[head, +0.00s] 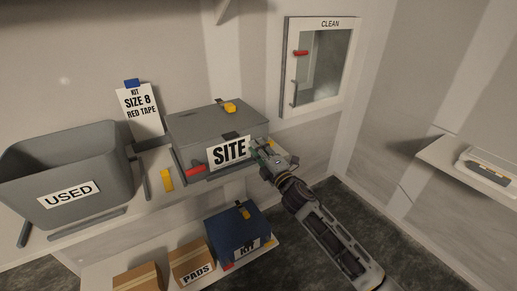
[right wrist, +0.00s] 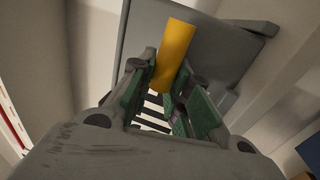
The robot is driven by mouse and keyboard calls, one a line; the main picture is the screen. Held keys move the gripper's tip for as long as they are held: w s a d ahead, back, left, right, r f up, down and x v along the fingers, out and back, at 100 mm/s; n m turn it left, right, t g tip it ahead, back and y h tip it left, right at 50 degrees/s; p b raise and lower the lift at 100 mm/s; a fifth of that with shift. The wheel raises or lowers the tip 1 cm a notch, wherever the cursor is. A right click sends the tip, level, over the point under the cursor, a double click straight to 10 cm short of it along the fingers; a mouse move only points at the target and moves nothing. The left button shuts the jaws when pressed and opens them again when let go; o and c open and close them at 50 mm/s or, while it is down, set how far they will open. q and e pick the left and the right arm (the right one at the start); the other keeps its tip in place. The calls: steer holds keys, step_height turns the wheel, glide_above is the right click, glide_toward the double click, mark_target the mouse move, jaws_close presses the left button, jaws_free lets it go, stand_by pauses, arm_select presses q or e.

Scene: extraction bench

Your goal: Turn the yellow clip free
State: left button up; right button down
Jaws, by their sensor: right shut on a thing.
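My right gripper (head: 260,152) is at the right front corner of the grey box (head: 212,118) marked SITE. In the right wrist view its green-padded fingers (right wrist: 167,95) are shut on a yellow clip (right wrist: 175,50), which stands up between them against the grey box. In the head view the fingers largely hide this clip. Another yellow clip (head: 229,107) sits on the box's lid, and a yellow piece (head: 167,180) is at the box's front left. A red piece (head: 195,169) is on the box's front beside the SITE label (head: 230,150). My left gripper is not in view.
A grey USED bin (head: 110,180) stands left on the shelf, near a SIZE 8 RED TAPE card (head: 139,108). A CLEAN cabinet (head: 300,102) hangs at the back right. Below are a blue KIT box (head: 222,232) and cardboard boxes (head: 190,256). Open floor lies at right.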

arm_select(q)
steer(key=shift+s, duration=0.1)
arm_select(e)
steer(key=shift+f, duration=0.1)
steer(key=c, duration=1.4)
jaws_free()
steer(key=shift+o, duration=0.4)
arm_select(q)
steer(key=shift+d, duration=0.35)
arm_select(e)
steer(key=v, duration=1.2)
steer(key=shift+d+m, duration=0.1)
steer(key=shift+m, duration=0.3)
